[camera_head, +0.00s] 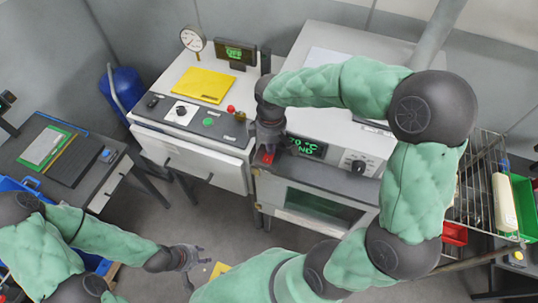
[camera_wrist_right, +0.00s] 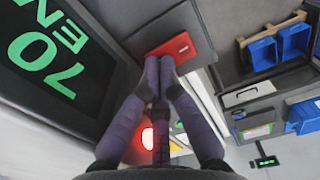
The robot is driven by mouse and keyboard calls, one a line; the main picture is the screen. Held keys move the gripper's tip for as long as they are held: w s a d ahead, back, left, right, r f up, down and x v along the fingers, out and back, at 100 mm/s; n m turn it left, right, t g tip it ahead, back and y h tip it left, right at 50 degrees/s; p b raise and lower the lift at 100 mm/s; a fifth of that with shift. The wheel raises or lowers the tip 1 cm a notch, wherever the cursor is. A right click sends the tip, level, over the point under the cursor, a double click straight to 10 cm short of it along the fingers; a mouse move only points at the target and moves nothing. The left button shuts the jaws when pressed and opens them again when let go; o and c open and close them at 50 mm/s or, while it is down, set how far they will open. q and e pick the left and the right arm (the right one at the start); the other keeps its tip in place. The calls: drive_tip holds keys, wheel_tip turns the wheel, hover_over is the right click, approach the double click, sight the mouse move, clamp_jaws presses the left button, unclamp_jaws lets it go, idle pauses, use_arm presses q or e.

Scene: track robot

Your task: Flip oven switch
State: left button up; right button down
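The oven (camera_head: 322,209) stands in the middle of the head view, with a glass door and a green display (camera_head: 306,146). Its red switch (camera_head: 267,157) is at the left end of the front panel. In the right wrist view the red switch (camera_wrist_right: 172,48) lies just beyond my fingertips. My right gripper (camera_head: 266,150) is over the switch and partly hides it. In the wrist view the right fingers (camera_wrist_right: 160,65) are together with nothing between them. I cannot tell if they touch the switch. My left gripper (camera_head: 193,257) hangs low, away from the oven.
Left of the oven is a white cabinet (camera_head: 197,155) with a yellow sheet (camera_head: 204,85), a gauge (camera_head: 193,39) and a red button (camera_head: 231,109). A black knob (camera_head: 358,166) is on the oven panel. A wire rack (camera_head: 478,190) stands at right. A dark table (camera_head: 75,165) is at left.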

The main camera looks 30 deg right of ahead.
drive_tip(key=shift+f, duration=0.25)
drive_tip(key=shift+s+r, duration=0.1)
drive_tip(key=shift+r+p, duration=2.6)
drive_tip(key=shift+r, duration=0.9)
drive_tip(key=shift+f, duration=0.1)
